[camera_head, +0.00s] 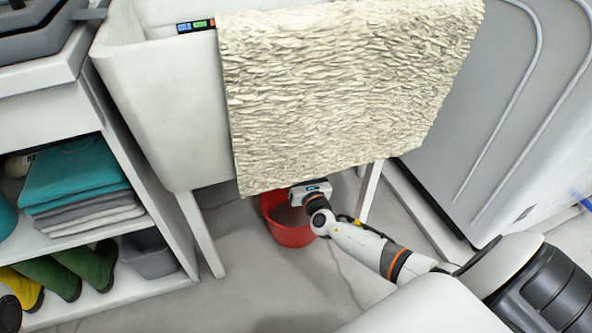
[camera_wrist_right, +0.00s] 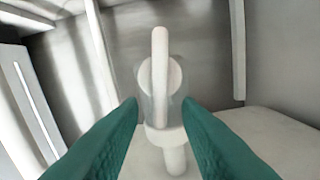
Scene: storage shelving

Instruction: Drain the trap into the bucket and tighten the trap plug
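The red bucket (camera_head: 290,236) stands on the floor under the sink in the head view. A grey-brown surface shows inside it. The right wrist view shows a white trap plug (camera_wrist_right: 160,75) with a flat upright wing, above a white collar and pipe stub (camera_wrist_right: 172,150). My right gripper (camera_wrist_right: 160,106) is open, its two green fingers to either side of the plug's lower part, with visible gaps. I cannot tell how deep the plug lies between them. In the head view my right arm reaches over the bucket, and the towel hides the fingertips and trap.
A white utility sink (camera_head: 160,110) has a cream towel (camera_head: 340,85) hanging over its front. A sink leg (camera_head: 369,190) stands right of the bucket. Shelving with folded towels (camera_head: 75,180) and boots (camera_head: 90,265) is at left; a grey-sided appliance (camera_head: 480,100) is at right.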

